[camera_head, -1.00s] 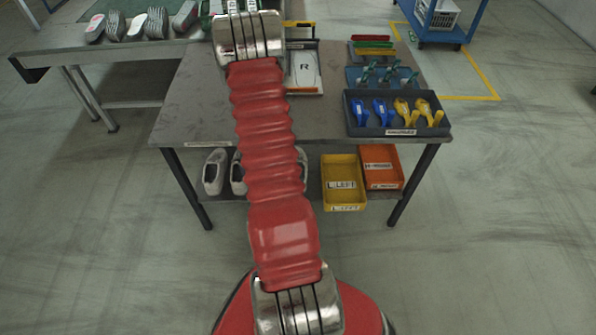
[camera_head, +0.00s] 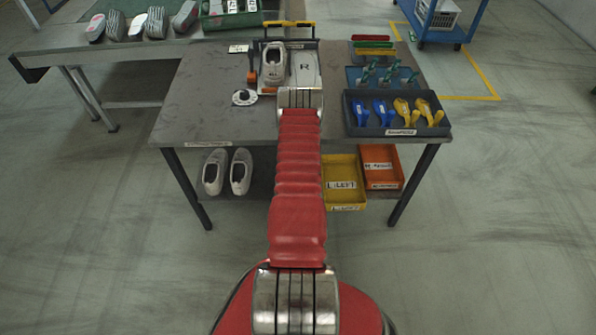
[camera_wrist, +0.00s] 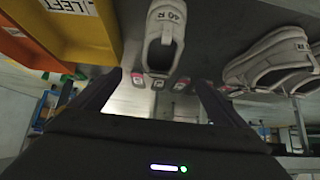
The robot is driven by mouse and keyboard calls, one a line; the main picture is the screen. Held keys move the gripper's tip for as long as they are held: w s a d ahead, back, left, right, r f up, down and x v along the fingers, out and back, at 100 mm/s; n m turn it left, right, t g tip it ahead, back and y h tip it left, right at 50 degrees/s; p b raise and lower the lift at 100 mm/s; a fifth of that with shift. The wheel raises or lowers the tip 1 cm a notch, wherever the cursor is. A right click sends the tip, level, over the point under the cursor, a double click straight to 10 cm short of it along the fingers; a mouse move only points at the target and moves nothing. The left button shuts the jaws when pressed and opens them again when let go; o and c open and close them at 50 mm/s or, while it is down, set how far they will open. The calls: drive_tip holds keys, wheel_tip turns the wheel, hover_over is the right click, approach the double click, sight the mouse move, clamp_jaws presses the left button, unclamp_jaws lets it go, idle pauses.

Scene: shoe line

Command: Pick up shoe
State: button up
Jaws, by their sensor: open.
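Light grey shoes sit on the shelf under the table. In the wrist view one shoe marked 40 R (camera_wrist: 165,35) is at the top centre, beyond the gap between my fingers, and more shoes (camera_wrist: 270,60) are at the right. In the head view two shelf shoes (camera_head: 214,172) show left of my arm. Another grey shoe (camera_head: 274,64) stands on a fixture on the tabletop. My gripper (camera_wrist: 158,85) is open and empty, its fingers apart and not touching the shoe. In the head view my arm hides it.
A yellow bin marked LEFT (camera_head: 343,184) and an orange bin (camera_head: 381,166) stand on the shelf, right of my arm; the yellow bin (camera_wrist: 85,30) is close by in the wrist view. The tabletop (camera_head: 208,85) overhangs the shelf. Its right side holds a tool tray (camera_head: 398,128).

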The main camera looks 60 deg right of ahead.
drive_tip(key=shift+d+r, duration=0.1)
drive_tip(key=shift+d, duration=0.05)
drive_tip(key=shift+w, duration=0.1)
drive_tip(key=shift+x, duration=4.3)
drive_tip(key=shift+w+d, duration=0.1)
drive_tip(key=shift+x, duration=2.5)
drive_tip(key=shift+c, duration=0.2)
drive_tip(key=c, duration=1.8)
